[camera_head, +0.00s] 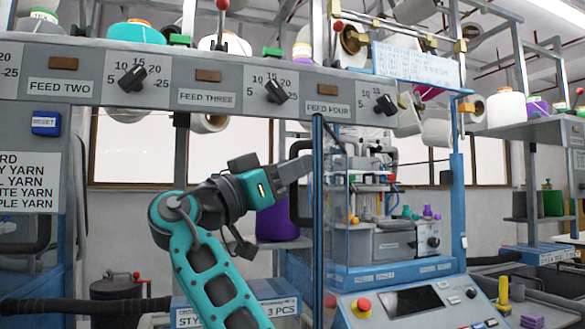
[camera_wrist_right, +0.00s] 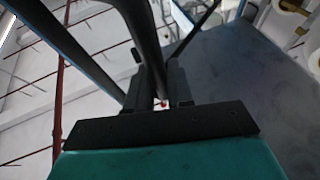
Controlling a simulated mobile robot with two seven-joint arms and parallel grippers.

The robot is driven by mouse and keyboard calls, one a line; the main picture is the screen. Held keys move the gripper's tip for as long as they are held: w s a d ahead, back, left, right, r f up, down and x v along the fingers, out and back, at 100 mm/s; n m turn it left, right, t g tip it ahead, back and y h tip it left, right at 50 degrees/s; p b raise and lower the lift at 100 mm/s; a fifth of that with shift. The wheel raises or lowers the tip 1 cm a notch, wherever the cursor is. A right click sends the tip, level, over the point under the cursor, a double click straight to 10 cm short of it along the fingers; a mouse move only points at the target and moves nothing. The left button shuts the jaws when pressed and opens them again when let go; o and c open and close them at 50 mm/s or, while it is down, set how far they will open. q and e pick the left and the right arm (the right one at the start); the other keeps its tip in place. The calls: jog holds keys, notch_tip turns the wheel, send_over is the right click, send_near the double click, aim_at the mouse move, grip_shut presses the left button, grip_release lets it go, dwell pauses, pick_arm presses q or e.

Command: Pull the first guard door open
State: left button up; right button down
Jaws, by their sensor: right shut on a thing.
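The guard door (camera_head: 318,230) shows in the head view as a narrow blue upright, seen nearly edge-on at the left side of the knitting machine (camera_head: 380,245). The machine's front shows no frame across it to the right of this upright. My right gripper (camera_head: 306,168) reaches the door's upper part from the left. In the right wrist view its fingers (camera_wrist_right: 163,98) are shut around a dark bar-like handle (camera_wrist_right: 147,45). My left gripper is not in view.
A grey feed panel (camera_head: 225,95) with dials spans above my right arm. A control console (camera_head: 410,303) with a red button stands below the machine. A dark drum (camera_head: 117,299) is at the lower left. Shelves (camera_head: 545,130) with yarn cones stand at right.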

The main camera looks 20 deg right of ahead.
jog(key=c, duration=1.1)
grip_release()
jog(key=v, duration=1.3)
jog(key=shift+b, duration=0.3)
